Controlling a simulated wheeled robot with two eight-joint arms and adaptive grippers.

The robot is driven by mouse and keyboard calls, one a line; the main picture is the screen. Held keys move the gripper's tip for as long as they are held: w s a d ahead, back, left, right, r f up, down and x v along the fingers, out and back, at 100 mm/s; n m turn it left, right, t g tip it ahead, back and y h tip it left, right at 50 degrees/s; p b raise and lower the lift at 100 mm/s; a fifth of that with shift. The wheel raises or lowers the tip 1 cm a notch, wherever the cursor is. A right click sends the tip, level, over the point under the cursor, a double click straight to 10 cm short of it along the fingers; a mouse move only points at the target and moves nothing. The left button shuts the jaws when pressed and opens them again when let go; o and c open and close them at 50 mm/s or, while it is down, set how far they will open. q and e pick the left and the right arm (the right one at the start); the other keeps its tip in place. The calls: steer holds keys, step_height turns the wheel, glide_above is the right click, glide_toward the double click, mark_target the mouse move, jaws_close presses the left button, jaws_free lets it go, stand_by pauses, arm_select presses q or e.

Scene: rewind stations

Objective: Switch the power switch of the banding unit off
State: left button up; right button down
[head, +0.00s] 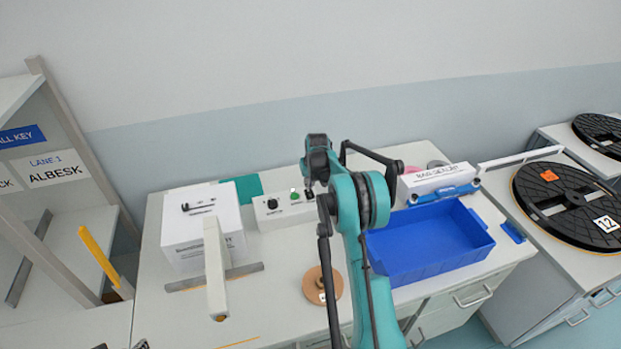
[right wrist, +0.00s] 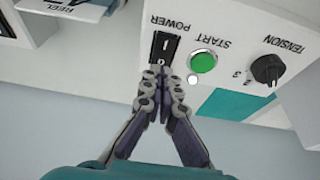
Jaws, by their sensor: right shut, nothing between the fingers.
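The banding unit's pale control panel (head: 285,208) stands at the back of the table. In the right wrist view its lettering is upside down. That view shows the black power switch (right wrist: 163,47), a rocker with an I mark, beside the green start button (right wrist: 203,62) and the black tension knob (right wrist: 267,69). My right gripper (right wrist: 161,74) is shut and empty, its tips at the rocker's lower end in that view. I cannot tell whether they touch it or which side is pressed. My left gripper is not in view.
A white box (head: 203,226) stands left of the panel, with a pale upright arm (head: 215,275) in front. A brown disc (head: 322,285) lies on the table. A blue bin (head: 430,270) is to the right, and a black reel (head: 567,205) lies beyond it.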

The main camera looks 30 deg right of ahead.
mark_target(309, 194)
steer(key=shift+s+x, duration=0.2)
steer(key=shift+x, duration=0.75)
steer(key=shift+f, duration=0.1)
steer(key=shift+w+f+b, duration=0.1)
steer(key=shift+f+b, duration=0.25)
steer(key=shift+b, duration=0.15)
steer(key=shift+r, duration=0.1)
steer(key=shift+a, duration=0.1)
steer(key=shift+s, duration=0.35)
steer(key=shift+s+a, duration=0.15)
steer(key=shift+s, duration=0.3)
